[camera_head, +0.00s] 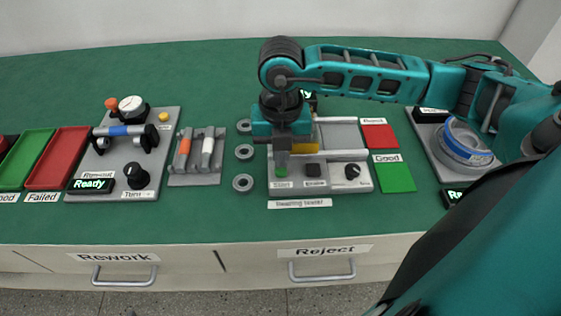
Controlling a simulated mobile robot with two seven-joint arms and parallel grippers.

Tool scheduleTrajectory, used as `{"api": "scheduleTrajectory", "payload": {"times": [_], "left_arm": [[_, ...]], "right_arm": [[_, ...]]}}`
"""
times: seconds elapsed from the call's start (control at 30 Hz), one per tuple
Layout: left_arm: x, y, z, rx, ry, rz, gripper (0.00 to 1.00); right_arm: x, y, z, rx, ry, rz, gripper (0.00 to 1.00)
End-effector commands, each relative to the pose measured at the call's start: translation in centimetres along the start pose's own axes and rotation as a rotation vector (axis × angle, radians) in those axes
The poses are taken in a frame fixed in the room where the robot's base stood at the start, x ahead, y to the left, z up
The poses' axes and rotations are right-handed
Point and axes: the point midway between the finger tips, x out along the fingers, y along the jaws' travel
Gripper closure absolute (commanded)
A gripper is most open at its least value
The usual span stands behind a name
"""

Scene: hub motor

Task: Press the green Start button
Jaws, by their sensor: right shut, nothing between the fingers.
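The green Start button (282,173) is at the front left of the grey bearing tester panel (345,187), above a small label. My right gripper (282,157) points down just over the button, its fingers shut and empty. It hides the upper left of the tester. From this view I cannot tell whether the fingertips touch the button. My left gripper is not in view.
Several grey rings (243,183) lie left of the tester. Red (379,136) and green (394,177) pads lie to its right. A station with a blue ring (466,142) stands farther right. Drawers with handles (321,274) are below the table edge.

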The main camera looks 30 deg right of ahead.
Motion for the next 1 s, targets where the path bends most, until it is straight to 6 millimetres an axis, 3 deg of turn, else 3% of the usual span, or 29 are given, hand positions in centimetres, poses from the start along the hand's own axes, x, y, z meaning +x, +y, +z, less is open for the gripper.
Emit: {"api": "scheduleTrajectory", "payload": {"times": [0.37, 1.0], "left_arm": [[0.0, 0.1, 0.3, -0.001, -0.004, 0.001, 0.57], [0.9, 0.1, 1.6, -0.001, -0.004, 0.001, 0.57]], "right_arm": [[0.1, 0.0, 0.0, 0.000, 0.000, 0.000, 1.00], [2.0, 0.0, 0.0, 0.000, 0.000, 0.000, 1.00]]}}
